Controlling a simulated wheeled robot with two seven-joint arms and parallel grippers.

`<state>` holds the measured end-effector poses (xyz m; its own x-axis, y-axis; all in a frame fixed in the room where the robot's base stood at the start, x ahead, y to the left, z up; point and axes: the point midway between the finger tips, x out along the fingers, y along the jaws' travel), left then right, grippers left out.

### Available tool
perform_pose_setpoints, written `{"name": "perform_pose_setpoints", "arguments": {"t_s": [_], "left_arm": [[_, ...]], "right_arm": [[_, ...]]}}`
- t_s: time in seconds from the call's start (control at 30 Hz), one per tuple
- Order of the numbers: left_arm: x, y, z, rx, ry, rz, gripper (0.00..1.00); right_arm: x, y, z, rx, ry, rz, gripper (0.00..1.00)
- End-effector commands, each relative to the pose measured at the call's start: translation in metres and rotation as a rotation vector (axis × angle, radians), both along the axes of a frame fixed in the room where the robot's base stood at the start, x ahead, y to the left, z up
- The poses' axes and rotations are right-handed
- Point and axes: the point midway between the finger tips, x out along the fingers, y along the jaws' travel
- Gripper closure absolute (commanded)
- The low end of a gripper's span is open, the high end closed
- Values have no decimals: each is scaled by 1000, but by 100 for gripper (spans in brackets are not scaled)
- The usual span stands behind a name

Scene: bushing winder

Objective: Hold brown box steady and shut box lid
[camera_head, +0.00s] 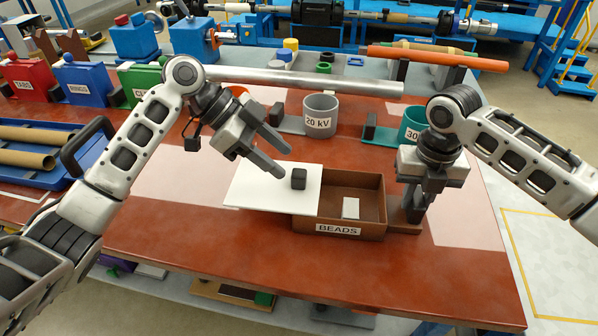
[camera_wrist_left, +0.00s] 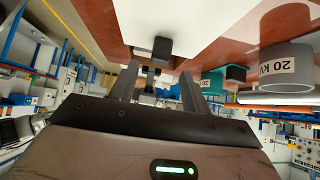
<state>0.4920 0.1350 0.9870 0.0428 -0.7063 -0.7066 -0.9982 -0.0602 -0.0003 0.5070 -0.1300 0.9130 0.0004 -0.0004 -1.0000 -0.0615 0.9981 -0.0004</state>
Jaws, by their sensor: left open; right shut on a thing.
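The brown box (camera_head: 338,229), labelled BEADS, sits on the red-brown table. Its white lid (camera_head: 245,187) with a dark knob (camera_head: 298,179) is slid to the left, leaving the right part of the box open. A small pale block (camera_head: 351,208) lies inside. My left gripper (camera_head: 279,161) is open and empty, just above and left of the knob; the lid (camera_wrist_left: 140,20) and knob (camera_wrist_left: 162,47) also show in the left wrist view. My right gripper (camera_head: 414,213) is at the box's right end, shut on the box's brown handle part (camera_head: 400,218); its fingertips are partly hidden.
A grey 20 kV cup (camera_head: 320,114) and a teal cup (camera_head: 413,124) stand behind the box. A long grey rod (camera_head: 305,81) lies further back. A blue tray (camera_head: 60,160) with brown tubes is at the left. The table front is clear.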

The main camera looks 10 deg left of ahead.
Motion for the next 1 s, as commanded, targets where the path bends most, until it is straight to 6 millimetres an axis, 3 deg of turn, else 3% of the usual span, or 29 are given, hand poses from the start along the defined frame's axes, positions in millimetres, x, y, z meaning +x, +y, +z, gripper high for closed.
{"name": "perform_pose_setpoints", "arguments": {"t_s": [0.3,0.73,0.9,1.0], "left_arm": [[2,-37,-37,0,3,0,53],[3,-43,-43,1,1,1,53],[3,-43,-43,1,1,1,100],[3,-43,-43,1,1,1,100]], "right_arm": [[0,0,0,0,0,0,100],[0,0,0,-1,0,0,100],[0,0,0,-1,0,0,100],[0,0,0,-1,0,0,100]]}}
